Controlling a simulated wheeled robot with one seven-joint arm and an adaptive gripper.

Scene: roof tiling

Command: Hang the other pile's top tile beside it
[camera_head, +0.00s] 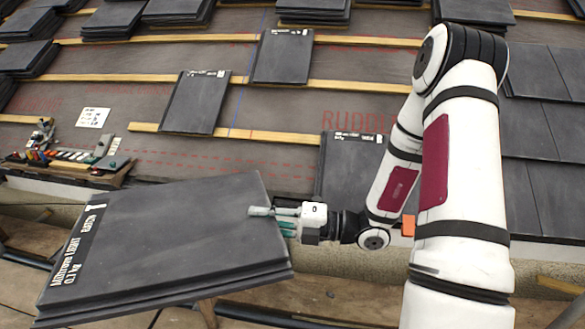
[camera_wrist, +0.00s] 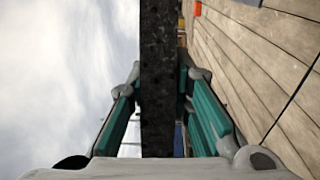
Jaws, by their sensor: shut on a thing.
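A large dark grey tile (camera_head: 175,225) with white printing along its left end is in the front left of the head view. Layered edges show along its near side; I cannot tell whether it rests on the tiles below or is just above them. My gripper (camera_head: 268,218) is shut on the tile's right edge, one finger on top and the other below. In the wrist view, the dark tile edge (camera_wrist: 159,80) stands between the two teal fingers. Two single tiles hang on the battens, one at left centre (camera_head: 196,102) and one higher up (camera_head: 283,56). Another tile (camera_head: 350,165) is partly hidden behind my arm.
Several tile piles (camera_head: 112,20) lie along the top of the roof. Laid tiles (camera_head: 545,185) cover the right side. A tool board (camera_head: 70,165) and a white sheet (camera_head: 93,117) are at the left. Bare membrane and wooden battens (camera_head: 225,133) show in the middle.

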